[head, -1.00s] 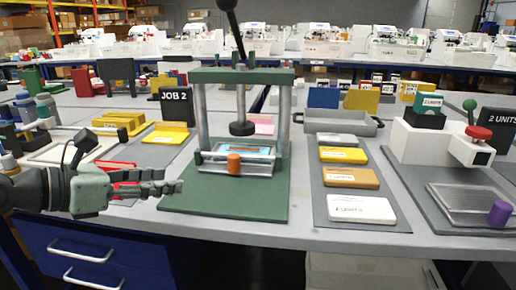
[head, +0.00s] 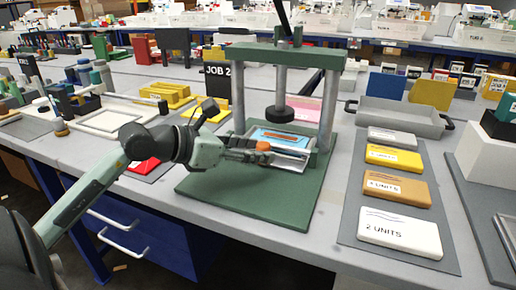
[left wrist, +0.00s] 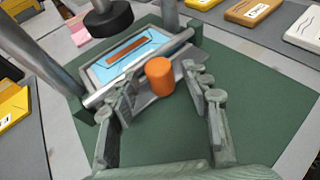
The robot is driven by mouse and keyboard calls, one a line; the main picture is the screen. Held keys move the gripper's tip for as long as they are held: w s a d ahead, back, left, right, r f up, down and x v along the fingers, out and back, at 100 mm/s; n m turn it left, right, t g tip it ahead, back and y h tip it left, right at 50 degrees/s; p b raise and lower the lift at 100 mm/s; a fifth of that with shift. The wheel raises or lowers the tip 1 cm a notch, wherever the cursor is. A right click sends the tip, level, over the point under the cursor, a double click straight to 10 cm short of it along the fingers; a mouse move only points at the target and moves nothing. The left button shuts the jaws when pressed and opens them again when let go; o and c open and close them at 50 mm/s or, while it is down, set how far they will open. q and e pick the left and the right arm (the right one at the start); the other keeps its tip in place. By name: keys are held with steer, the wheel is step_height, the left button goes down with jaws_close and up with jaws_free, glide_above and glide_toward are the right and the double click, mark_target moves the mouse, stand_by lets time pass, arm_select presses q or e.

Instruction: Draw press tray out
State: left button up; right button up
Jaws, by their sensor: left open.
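The green press (head: 290,55) stands on its green base (head: 240,205), with a dark round press head (head: 280,114) hanging above the tray. The silver press tray (head: 292,158) sits between the posts and holds a light blue sheet with a brown strip, clearer in the left wrist view (left wrist: 125,50). An orange knob (left wrist: 160,76) stands at the tray's front. My left gripper (left wrist: 160,88) is open, its two fingers on either side of the orange knob with gaps visible. In the head view the gripper (head: 258,152) partly hides the knob and tray front. My right gripper is not in view.
Labelled blocks in white, brown and yellow (head: 395,187) lie on a grey mat right of the press. A grey bin (head: 400,118) stands behind them. A black JOB 2 sign (head: 217,88) and yellow blocks (head: 170,95) are at the left.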

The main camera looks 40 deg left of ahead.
arm_select(q)
steer(key=shift+w+d+f, duration=0.2)
steer(key=shift+w, duration=0.25)
jaws_close()
